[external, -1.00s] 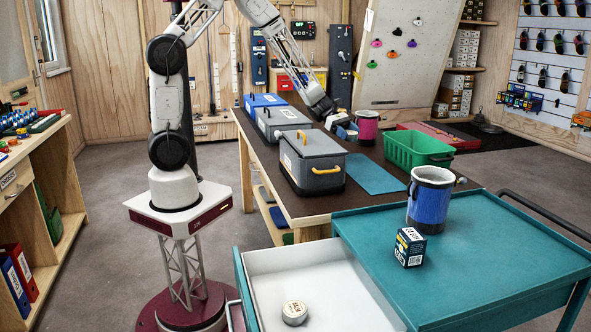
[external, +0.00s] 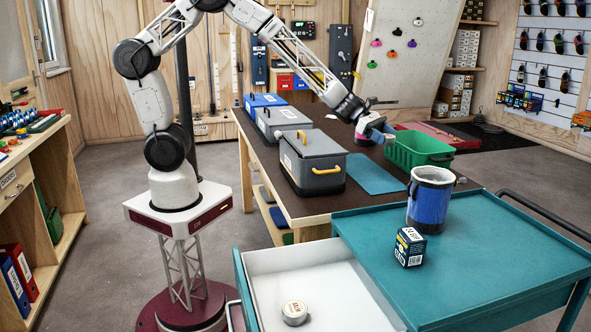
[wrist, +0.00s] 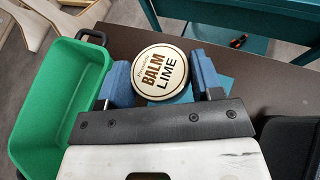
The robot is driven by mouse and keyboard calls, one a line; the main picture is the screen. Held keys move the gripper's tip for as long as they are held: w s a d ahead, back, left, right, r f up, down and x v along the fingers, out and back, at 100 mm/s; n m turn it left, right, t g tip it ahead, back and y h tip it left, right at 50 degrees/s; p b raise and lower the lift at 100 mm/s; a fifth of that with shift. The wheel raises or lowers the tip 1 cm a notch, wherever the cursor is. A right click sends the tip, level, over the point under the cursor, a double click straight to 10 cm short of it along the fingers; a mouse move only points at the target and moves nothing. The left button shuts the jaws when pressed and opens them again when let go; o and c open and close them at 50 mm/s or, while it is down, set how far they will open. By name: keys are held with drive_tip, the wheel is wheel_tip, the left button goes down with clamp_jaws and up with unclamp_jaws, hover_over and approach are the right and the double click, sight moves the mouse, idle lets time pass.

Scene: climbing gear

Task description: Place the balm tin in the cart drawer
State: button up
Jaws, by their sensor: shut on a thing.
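My gripper (external: 381,131) is above the dark table, near the green crate. In the wrist view its blue fingers (wrist: 163,76) are shut on a round tin (wrist: 160,66) labelled "BALM LIME", one finger on each side. I cannot make the held tin out clearly in the external view. The cart drawer (external: 335,287) is pulled open at the front, with a white inside. Another round pale tin (external: 294,313) lies in the drawer near its front. The teal cart (external: 490,265) stands to the right of the drawer.
A green crate (external: 418,147), a grey lidded box (external: 312,163) and a teal mat (external: 373,173) are on the table. Much of the drawer floor is bare.

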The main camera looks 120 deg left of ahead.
drive_tip(key=w+d+r+y, duration=0.15)
drive_tip(key=w+d, duration=0.25)
drive_tip(key=d, duration=0.7)
drive_tip(key=w+d+r+n, duration=0.1)
drive_tip(key=w+d+r, duration=0.25)
drive_tip(key=d, duration=0.85)
drive_tip(key=w+d+r, duration=0.2)
drive_tip(key=w+d, duration=0.3)
drive_tip(key=d, duration=0.6)
drive_tip(key=s+d+f+m+g+h, duration=0.4)
drive_tip(key=s+d+f+m+h, duration=0.4)
drive_tip(key=s+d+f, duration=0.5)
drive_tip(key=s+d+f+m+g+h, duration=0.1)
drive_tip(key=s+d+f+m+g, duration=0.1)
drive_tip(key=s, duration=0.8)
drive_tip(key=s+d+f+m+g+h, duration=0.2)
drive_tip(key=s+d+f+m+g, duration=0.1)
drive_tip(key=s, duration=0.7)
drive_tip(key=shift+d+f+m+g, duration=0.35)
drive_tip(key=shift+d+m+g, duration=0.45)
drive_tip(key=shift+d+g, duration=0.35)
drive_tip(key=shift+h, duration=0.25)
